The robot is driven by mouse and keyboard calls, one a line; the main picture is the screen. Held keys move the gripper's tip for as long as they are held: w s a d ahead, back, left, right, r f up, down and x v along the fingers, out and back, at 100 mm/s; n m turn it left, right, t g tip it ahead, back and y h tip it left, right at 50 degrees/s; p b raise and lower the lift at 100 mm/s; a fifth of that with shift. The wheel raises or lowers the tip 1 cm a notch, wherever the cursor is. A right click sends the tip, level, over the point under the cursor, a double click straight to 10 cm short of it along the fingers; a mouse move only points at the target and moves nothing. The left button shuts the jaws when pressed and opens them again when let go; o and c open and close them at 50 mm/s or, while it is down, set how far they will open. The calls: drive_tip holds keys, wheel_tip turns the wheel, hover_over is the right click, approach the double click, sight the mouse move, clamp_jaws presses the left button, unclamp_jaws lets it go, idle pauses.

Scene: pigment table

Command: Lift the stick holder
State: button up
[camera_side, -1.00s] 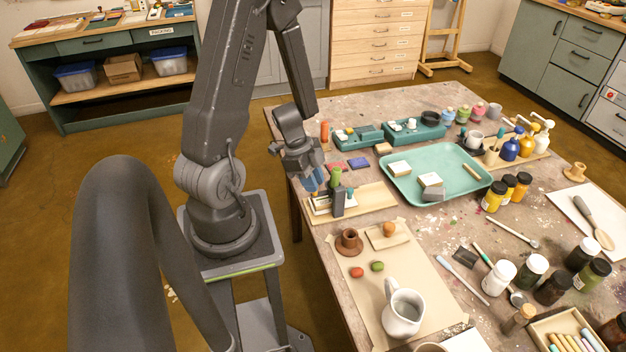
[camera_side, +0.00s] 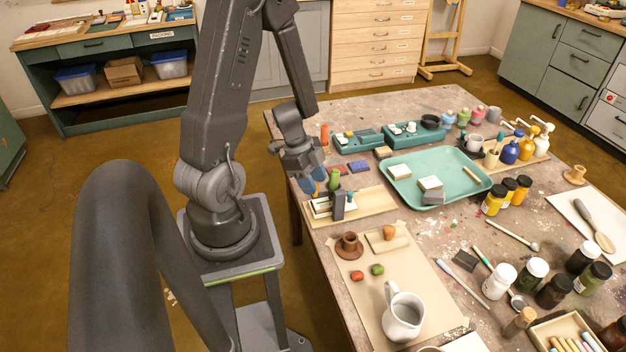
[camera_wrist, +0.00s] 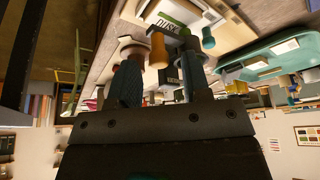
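The stick holder appears to be the dark grey block (camera_side: 338,206) with a green upright piece and pale, teal-tipped parts around it. It sits on a shallow wooden tray near the table's left edge. My gripper (camera_side: 313,184) points down just to its left and above it in the side view. In the wrist view my gripper (camera_wrist: 160,80) has its two blue textured fingers apart. I cannot tell whether the fingers touch anything. The holder's lower part is partly hidden.
The wooden tray (camera_side: 378,203) extends to the right of the holder. A teal tray (camera_side: 405,198) with pale blocks lies to its right. Teal boxes (camera_side: 357,145) lie behind.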

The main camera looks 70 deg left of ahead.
drive_tip(key=v, duration=1.4)
drive_tip(key=shift+w, duration=0.1)
drive_tip(key=w+d+r+n+t+y, duration=0.2)
drive_tip(key=w+r+t+y, duration=0.2)
drive_tip(key=w+r, duration=0.25)
drive_tip(key=w+d+r+n+t+y, duration=0.3)
drive_tip(key=w+r+t+y, duration=0.15)
drive_tip(key=w, duration=0.25)
drive_tip(key=s+d+n+g+h, duration=0.2)
drive_tip(key=s+d, duration=0.3)
drive_tip(key=d, duration=0.3)
drive_tip(key=s+d+n+g+h, duration=0.2)
drive_tip(key=s+d, duration=0.4)
drive_tip(key=d, duration=0.3)
drive_tip(key=shift+s+r+g+h, duration=0.2)
drive_tip(key=shift+r+g+h, duration=0.15)
drive_tip(key=shift+g+h, duration=0.5)
